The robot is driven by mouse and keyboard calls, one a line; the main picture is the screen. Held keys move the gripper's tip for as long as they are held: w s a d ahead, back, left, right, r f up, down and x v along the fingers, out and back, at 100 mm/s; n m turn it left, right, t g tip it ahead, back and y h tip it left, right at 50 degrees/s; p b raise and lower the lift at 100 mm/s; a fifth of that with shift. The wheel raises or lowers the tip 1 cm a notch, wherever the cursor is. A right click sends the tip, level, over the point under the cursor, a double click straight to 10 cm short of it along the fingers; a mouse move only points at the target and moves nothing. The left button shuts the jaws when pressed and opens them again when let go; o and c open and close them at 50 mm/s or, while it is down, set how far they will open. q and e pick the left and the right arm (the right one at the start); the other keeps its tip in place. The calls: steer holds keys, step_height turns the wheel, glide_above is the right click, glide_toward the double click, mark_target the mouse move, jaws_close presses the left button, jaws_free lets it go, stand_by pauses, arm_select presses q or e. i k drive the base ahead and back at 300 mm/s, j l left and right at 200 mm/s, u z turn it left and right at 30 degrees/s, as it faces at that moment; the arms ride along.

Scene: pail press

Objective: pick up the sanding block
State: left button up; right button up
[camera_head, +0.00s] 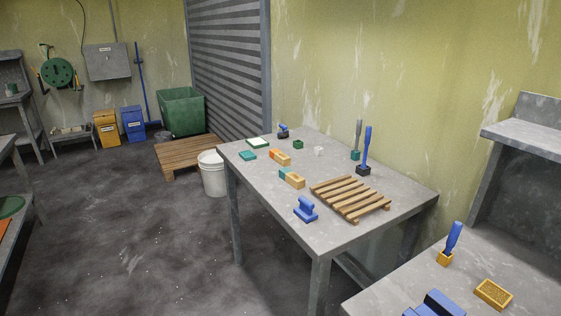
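Neither of my grippers shows in the head view. Several small block-like things lie on the grey metal table (240,168), and I cannot tell for sure which is the sanding block. A blue block with a raised grip (305,210) lies near the table's front left edge. A wood-coloured block with a teal end (294,180) lies behind it, and an orange and tan block (281,158) lies farther back. A flat teal block (247,155) and a green and white block (258,143) lie near the far left edge. A small dark blue block-like thing (283,132) is at the back.
A slatted wooden rack (350,197) fills the table's right part. Two upright handled tools (365,150) (357,140) stand behind it. A bench (390,291) at the lower right holds a yellow tray (494,294). A white pail (213,175) stands left of the table. Floor is clear at left.

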mark_target(305, 212)
steer(key=i+j+z, duration=0.2)
steer(key=i+j, duration=0.15)
steer(key=i+j+z, duration=0.2)
steer(key=i+j, duration=0.15)
steer(key=i+j+z, duration=0.2)
steer(key=j, duration=0.35)
steer(key=i, duration=0.1)
